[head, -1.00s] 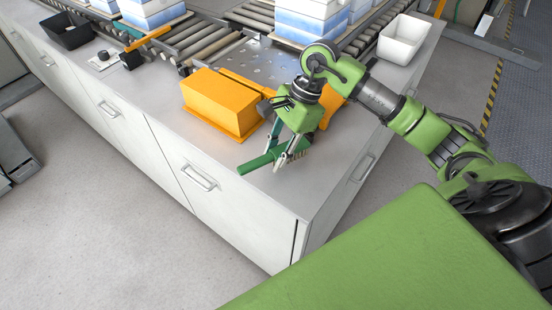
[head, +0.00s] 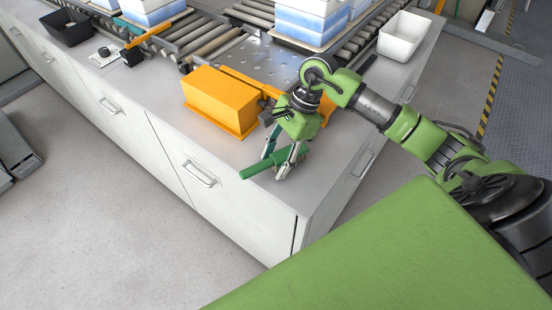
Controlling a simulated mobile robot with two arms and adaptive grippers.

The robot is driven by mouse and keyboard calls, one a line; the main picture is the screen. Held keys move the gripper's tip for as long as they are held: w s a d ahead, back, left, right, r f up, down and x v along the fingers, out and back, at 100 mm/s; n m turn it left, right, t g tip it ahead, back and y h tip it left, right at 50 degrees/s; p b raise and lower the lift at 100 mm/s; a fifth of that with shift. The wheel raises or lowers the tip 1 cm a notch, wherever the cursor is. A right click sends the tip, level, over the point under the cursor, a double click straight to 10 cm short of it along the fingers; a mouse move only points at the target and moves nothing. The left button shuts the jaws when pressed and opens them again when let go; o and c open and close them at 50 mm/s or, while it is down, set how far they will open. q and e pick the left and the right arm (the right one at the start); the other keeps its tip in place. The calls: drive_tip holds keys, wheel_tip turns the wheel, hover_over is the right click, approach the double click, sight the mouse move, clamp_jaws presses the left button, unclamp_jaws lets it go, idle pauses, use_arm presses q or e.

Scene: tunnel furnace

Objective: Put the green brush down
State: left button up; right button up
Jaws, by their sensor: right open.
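The green brush (head: 257,170) shows as a green handle near the front right corner of the grey counter (head: 325,150). It appears to lie on the counter top, with its left end near the front edge. My right gripper (head: 281,168) points down over the brush. Its fingers are open, one on either side of the handle. The fingers hide part of the brush, and I cannot tell whether they touch it. My left gripper is not in view.
An orange box (head: 220,98) stands just behind the brush. A white bin (head: 404,38) is at the back right, and a black tray (head: 68,30) is at the far left. Roller conveyors (head: 215,38) carry blue and white boxes (head: 305,22). The counter front left of the brush is clear.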

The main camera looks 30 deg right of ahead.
drive_tip(key=shift+r+p, duration=0.25)
drive_tip(key=shift+p, duration=0.1)
drive_tip(key=b+v, duration=0.3)
drive_tip(key=v, duration=0.7)
drive_tip(key=shift+d+r, duration=0.25)
drive_tip(key=shift+r, duration=0.05)
drive_tip(key=shift+d+r+b, duration=0.15)
drive_tip(key=shift+r+b, duration=0.15)
drive_tip(key=shift+r, duration=0.2)
